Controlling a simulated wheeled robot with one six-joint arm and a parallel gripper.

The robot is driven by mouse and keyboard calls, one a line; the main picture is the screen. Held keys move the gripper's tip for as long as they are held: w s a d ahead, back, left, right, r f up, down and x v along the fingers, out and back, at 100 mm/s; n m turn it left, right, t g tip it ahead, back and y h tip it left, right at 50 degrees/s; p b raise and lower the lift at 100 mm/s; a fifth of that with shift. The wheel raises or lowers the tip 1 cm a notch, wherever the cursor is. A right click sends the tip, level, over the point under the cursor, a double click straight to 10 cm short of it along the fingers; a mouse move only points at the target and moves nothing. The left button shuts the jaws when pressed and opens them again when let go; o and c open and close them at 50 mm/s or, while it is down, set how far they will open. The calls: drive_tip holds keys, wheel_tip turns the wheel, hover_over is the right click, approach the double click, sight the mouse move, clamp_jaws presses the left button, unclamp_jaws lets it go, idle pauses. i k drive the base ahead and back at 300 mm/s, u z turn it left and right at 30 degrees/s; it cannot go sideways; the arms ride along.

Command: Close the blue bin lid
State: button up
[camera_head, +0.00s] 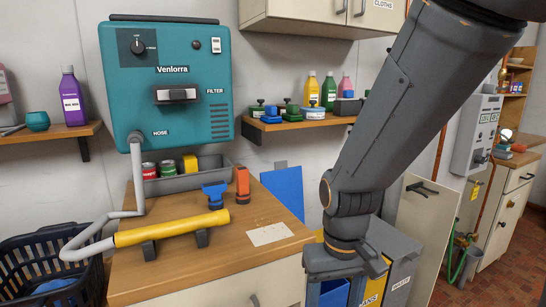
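The blue lid (284,191) stands raised, nearly upright, against the wall behind the wooden counter. The counter hides its lower left part. A piece of the blue bin (333,294) shows low in the picture, below my arm; its opening is mostly hidden. My arm comes down from the upper right, and its wrist is in front of the bins, to the right of the raised lid.
A yellow bin marked CANS (373,289) and a grey bin marked WASTE (402,272) stand right of the blue bin. The wooden counter (262,212) is on the left, holding a yellow-handled hose (172,228). A shelf (300,122) with bottles is above the lid.

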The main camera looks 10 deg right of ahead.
sight(285, 183)
drive_tip(key=z, duration=2.65)
drive_tip(key=k, duration=1)
drive_tip(key=u, duration=1.1)
drive_tip(key=i, duration=1)
drive_tip(key=z, duration=0.05)
